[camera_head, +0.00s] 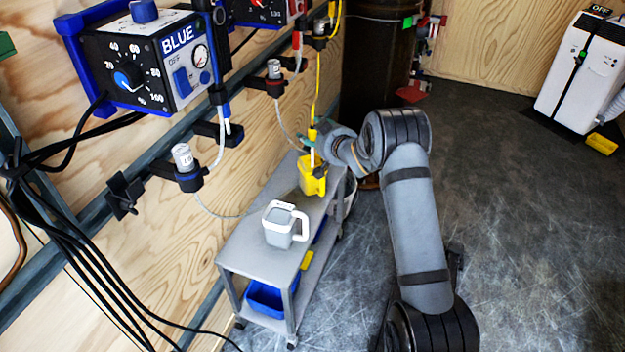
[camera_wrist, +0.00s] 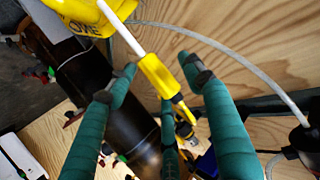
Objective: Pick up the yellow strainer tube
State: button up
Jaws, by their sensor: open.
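The yellow strainer tube (camera_head: 312,134) hangs upright in the head view, its white lower part reaching into a yellow jug (camera_head: 319,185) on the cart. In the wrist view its yellow sleeve (camera_wrist: 159,76) runs diagonally, with white tube at its upper end leading to the jug (camera_wrist: 82,14). My gripper (camera_head: 304,145) is beside the tube in the head view. In the wrist view the green-wrapped fingers of my gripper (camera_wrist: 157,68) are spread, with the sleeve showing between them. I see no clear contact with the tube. The arm partly hides the gripper in the head view.
A grey cart (camera_head: 262,258) stands along the wooden wall with a white-handled jug (camera_head: 285,224) on top. A blue bin (camera_head: 268,300) is on its lower shelf. A dark barrel (camera_head: 378,60) stands behind the gripper. Open floor (camera_head: 530,220) lies to the right.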

grip_shut()
dwell(0.8)
